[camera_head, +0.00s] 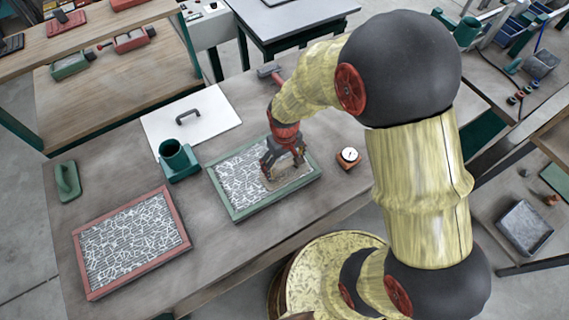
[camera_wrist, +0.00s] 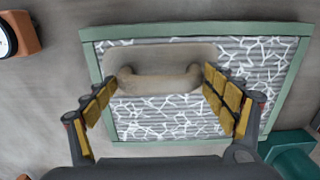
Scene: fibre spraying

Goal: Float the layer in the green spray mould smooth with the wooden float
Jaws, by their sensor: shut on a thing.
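The green spray mould (camera_head: 227,198) lies flat on the workbench, filled with a layer (camera_head: 240,178) of white fibres over grey ridges. In the wrist view the mould (camera_wrist: 200,28) surrounds the same fibre layer (camera_wrist: 165,125). The wooden float (camera_wrist: 180,54) is a pale, rounded board with a loop handle (camera_wrist: 160,84). It lies over the part of the layer farther up the wrist view; I cannot tell whether it touches. My gripper (camera_head: 280,168) is over the mould's right part, its fingers (camera_wrist: 157,86) at both ends of the handle, shut on the float. My gripper mostly hides the float in the head view.
A red-framed mould (camera_head: 82,262) with a similar layer lies at the front left. A green float (camera_head: 67,181) lies at the far left. A teal holder (camera_head: 180,163) and white board (camera_head: 215,114) are behind the green mould. An orange block with a dial (camera_head: 348,157) stands right.

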